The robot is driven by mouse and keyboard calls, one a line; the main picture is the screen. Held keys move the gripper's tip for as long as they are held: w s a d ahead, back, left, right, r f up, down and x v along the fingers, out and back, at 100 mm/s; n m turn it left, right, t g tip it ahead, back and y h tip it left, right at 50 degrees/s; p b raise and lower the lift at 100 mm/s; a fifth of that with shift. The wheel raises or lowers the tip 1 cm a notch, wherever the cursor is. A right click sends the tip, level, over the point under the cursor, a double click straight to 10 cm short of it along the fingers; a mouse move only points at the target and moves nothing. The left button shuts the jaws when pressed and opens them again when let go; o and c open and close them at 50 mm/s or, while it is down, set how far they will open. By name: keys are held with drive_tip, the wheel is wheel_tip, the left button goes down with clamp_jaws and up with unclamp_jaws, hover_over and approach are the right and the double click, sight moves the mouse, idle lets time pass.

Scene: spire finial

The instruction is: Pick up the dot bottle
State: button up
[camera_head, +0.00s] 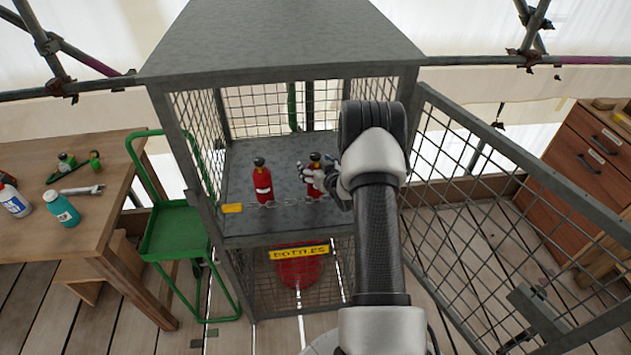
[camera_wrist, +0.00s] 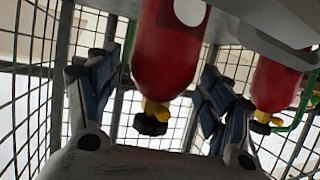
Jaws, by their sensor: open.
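The dot bottle (camera_wrist: 168,55) is a red cylinder with a white round dot, a yellow collar and a black cap. It appears upside down in the wrist view, between the two fingers of my gripper (camera_wrist: 158,85). The fingers are spread, with gaps visible on both sides of the bottle's neck. In the head view this bottle (camera_head: 315,165) stands on the cage shelf, partly hidden by my gripper (camera_head: 322,178). A second red bottle (camera_head: 262,184) with a pale label band stands to its left; it also shows at the right of the wrist view (camera_wrist: 274,85).
The mesh cage has a grey shelf (camera_head: 240,160), a chain (camera_head: 285,204) across its front edge and an open mesh door (camera_head: 480,190) at the right. A green cart (camera_head: 175,235) and a wooden table (camera_head: 110,205) stand left. A drawer cabinet (camera_head: 590,160) stands right.

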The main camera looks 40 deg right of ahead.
clamp_jaws()
idle(1.0)
drive_tip(key=shift+r, duration=0.1)
